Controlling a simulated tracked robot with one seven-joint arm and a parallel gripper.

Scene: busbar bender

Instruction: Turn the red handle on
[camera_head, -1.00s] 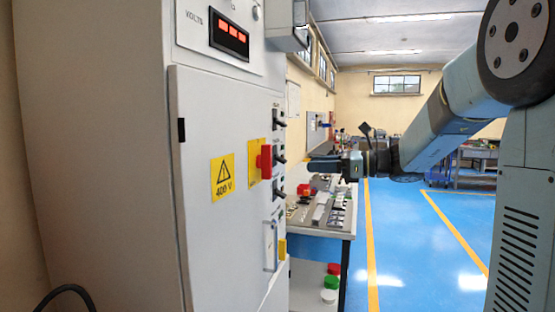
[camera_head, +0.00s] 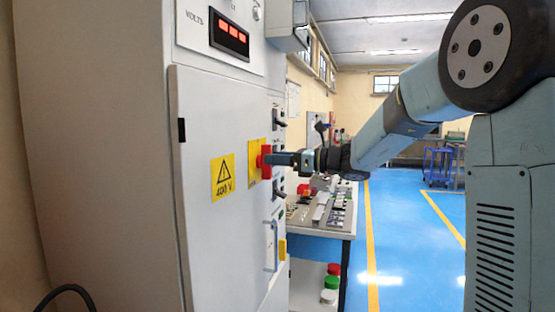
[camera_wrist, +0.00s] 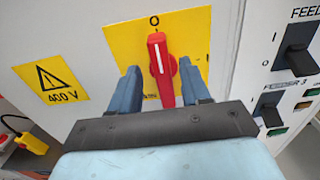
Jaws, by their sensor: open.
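The red handle (camera_wrist: 161,69) is a rotary switch on a yellow plate (camera_wrist: 122,40) on the grey cabinet's front. In the wrist view its white line points up, close to the O mark. My gripper (camera_wrist: 160,82) is open, with one blue finger on each side of the handle's lower part; I cannot tell whether either finger touches it. In the head view the red handle (camera_head: 265,162) shows at the tip of my gripper (camera_head: 275,159), which partly hides it.
Black feeder switches (camera_wrist: 298,52) sit on the panel to the right of the plate. A yellow 400 V label (camera_head: 222,177) is on the cabinet door to the left.

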